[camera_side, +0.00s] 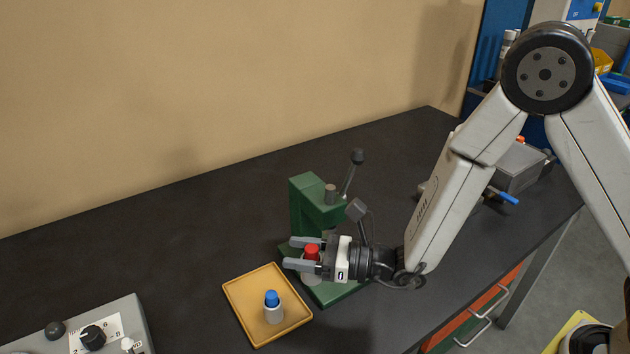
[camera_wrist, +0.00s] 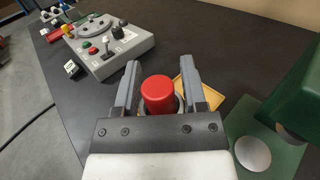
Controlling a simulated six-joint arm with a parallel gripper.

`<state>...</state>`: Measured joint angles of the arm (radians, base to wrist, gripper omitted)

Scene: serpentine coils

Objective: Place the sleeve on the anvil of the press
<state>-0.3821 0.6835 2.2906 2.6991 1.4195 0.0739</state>
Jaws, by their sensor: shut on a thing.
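A sleeve with a red top (camera_side: 312,251) and a grey lower part is held between the two fingers of my gripper (camera_side: 297,254). In the wrist view the red top (camera_wrist: 158,92) stands between the fingertips (camera_wrist: 160,78), and a grey rim shows just below it. The green press (camera_side: 308,203) stands beside my gripper. Its anvil, a pale round disc (camera_wrist: 252,153) on the green base, lies right of my gripper in the wrist view, with the sleeve apart from it.
A yellow tray (camera_side: 245,313) left of the press holds a grey piece with a blue top (camera_side: 273,307). A grey control box (camera_side: 110,329) with knobs stands at the lower left. A grey vise-like device (camera_side: 518,167) is behind my arm. The dark bench between is clear.

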